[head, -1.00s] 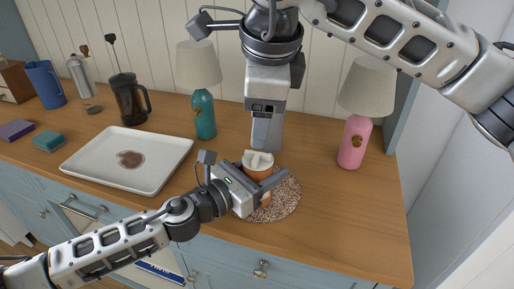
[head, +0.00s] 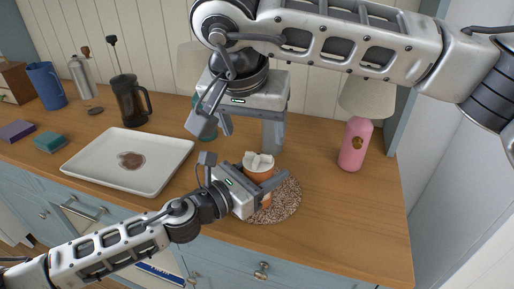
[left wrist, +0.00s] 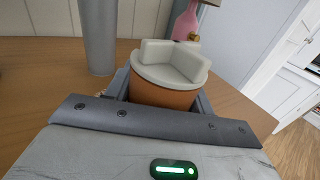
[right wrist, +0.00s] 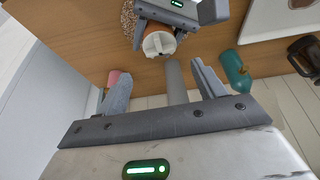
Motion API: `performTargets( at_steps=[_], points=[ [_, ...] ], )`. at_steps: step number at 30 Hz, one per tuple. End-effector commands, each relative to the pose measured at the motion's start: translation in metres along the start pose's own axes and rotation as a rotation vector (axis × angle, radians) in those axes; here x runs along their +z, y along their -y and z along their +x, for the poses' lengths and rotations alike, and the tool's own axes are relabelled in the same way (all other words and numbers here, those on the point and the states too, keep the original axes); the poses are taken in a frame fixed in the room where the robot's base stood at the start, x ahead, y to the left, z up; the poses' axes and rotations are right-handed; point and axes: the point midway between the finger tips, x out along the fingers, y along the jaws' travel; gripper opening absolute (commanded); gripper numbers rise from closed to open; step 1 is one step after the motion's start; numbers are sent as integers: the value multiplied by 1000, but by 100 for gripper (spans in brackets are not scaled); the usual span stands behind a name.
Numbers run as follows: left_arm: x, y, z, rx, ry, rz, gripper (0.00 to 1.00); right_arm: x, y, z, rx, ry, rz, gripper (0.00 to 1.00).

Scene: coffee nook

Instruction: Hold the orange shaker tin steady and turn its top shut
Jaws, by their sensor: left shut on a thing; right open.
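The orange shaker tin (head: 259,177) stands upright at the round speckled mat, with its pale grey top (head: 258,162) on it. The top has raised blocky grips, clear in the left wrist view (left wrist: 172,62). My left gripper (head: 264,191) is shut around the tin's body from the side, its fingers below the top. My right gripper (head: 248,133) is open and empty, above and behind the tin and apart from it. In the right wrist view the top (right wrist: 158,43) lies beyond the open fingers. Whether the top sits fully closed I cannot tell.
The speckled mat (head: 289,205) lies under the tin. A pink lamp (head: 355,145) stands right; a teal lamp (right wrist: 236,68) is partly behind my right gripper. A grey cylinder (left wrist: 97,38) stands behind the tin. A white tray (head: 95,178) and a French press (head: 126,100) are left.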

Motion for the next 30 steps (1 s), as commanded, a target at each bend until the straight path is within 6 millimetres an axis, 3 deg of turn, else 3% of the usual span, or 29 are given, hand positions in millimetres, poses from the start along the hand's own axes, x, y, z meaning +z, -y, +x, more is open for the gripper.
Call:
performTargets(
  at_steps=[3, 10, 23, 28, 30],
  points=[
    [0, 0, 0, 0, 0, 0, 27, 1, 0, 26, 2, 4, 1, 69],
    [0, 0, 0, 0, 0, 0, 27, 0, 0, 61, 0, 2, 2, 69],
    [0, 0, 0, 0, 0, 0, 27, 0, 0, 72, 0, 0, 2, 69],
    [0, 0, 0, 0, 0, 0, 27, 0, 0, 72, 0, 0, 2, 27],
    [0, 0, 0, 0, 0, 0, 27, 0, 0, 72, 0, 0, 2, 24]
  ],
)
